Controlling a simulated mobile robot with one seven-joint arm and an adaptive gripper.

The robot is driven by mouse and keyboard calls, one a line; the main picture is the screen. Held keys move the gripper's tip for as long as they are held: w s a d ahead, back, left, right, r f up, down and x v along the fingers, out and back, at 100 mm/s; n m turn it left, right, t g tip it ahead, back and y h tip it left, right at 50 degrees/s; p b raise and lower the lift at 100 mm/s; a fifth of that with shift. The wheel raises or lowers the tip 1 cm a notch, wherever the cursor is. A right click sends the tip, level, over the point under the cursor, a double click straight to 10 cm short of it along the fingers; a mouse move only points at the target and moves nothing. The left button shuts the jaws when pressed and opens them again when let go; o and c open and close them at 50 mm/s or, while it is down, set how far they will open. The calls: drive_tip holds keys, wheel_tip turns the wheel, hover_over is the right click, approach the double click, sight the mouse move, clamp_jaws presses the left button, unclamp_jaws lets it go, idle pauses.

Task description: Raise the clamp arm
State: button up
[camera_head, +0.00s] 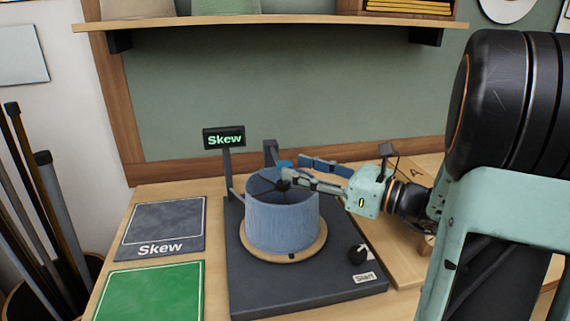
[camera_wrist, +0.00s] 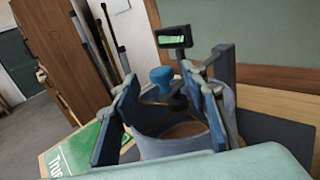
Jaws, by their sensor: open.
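The clamp arm shows as a dark bar with a blue knob (camera_wrist: 161,76) in the wrist view, low over a blue drum lampshade (camera_head: 283,222). In the head view the blue knob (camera_head: 284,164) is small and partly hidden by my gripper, beside a dark upright post (camera_head: 270,150). My gripper (camera_head: 298,171) reaches in from the right at the shade's top rim, open. In the wrist view its two fingers stand on either side of the knob, apart from it. The shade sits on a round wooden disc on a dark test base (camera_head: 255,293).
A display reading "Skew" (camera_head: 224,138) stands on a post behind the shade. The base carries a black knob (camera_head: 357,254) and a "Start" label (camera_head: 364,278). A grey "Skew" mat (camera_head: 162,226) and a green mat (camera_head: 150,292) lie left. A shelf (camera_head: 270,21) hangs above.

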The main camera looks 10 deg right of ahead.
sight(291, 166)
drive_tip(key=shift+x, duration=2.25)
drive_tip(key=shift+c, duration=0.3)
clamp_jaws()
